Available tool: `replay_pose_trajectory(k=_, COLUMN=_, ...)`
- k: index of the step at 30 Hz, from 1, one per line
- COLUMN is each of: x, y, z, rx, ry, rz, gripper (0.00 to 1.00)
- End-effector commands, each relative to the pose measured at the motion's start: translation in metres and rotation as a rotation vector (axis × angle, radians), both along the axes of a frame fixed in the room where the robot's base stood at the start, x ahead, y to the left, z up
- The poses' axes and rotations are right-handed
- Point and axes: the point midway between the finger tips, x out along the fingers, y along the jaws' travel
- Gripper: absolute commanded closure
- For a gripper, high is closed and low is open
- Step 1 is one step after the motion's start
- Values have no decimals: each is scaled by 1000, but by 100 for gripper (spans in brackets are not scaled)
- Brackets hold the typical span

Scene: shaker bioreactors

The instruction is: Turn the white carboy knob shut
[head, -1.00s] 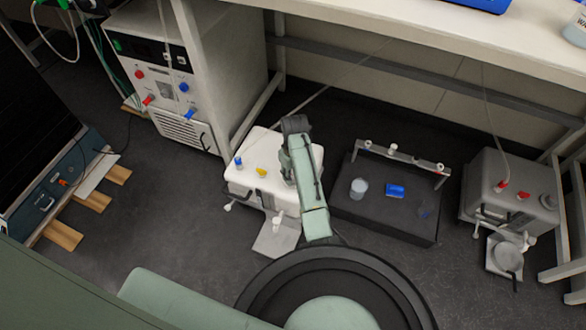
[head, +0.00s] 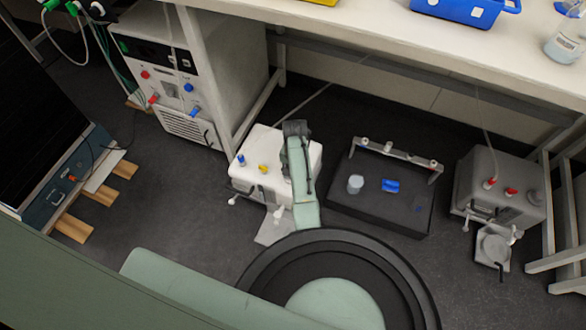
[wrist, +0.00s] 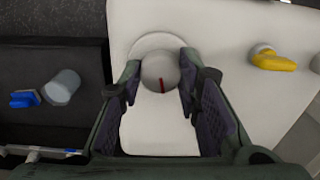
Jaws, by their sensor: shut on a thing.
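The white carboy (head: 262,143) stands on the floor under the bench, and my arm reaches over its right part. In the wrist view the carboy's white top (wrist: 160,135) fills the middle. A round pale knob (wrist: 158,68) with a short red mark sits on it. My gripper (wrist: 160,74) has one finger on each side of the knob and is shut on it. The red mark is on the side of the knob nearer the palm. In the head view my arm hides the knob and the fingertips.
A yellow fitting (wrist: 272,60) and a blue-capped port (head: 241,160) stand on the carboy top. A dark platform (head: 375,205) with a cup (head: 355,184) and a blue piece (head: 390,186) is to the right. A grey carboy (head: 500,190) stands further right. Bench legs flank the area.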

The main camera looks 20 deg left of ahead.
Motion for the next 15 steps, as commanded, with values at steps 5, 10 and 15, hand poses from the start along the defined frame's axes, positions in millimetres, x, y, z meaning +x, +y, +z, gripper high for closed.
replay_pose_trajectory(k=5, x=0, y=1, z=1, rx=1, ry=0, rz=-115, gripper=97)
replay_pose_trajectory(k=10, x=0, y=1, z=1, rx=1, ry=-1, rz=-188, gripper=97)
replay_pose_trajectory(k=15, x=0, y=1, z=1, rx=1, ry=-1, rz=-230, gripper=97)
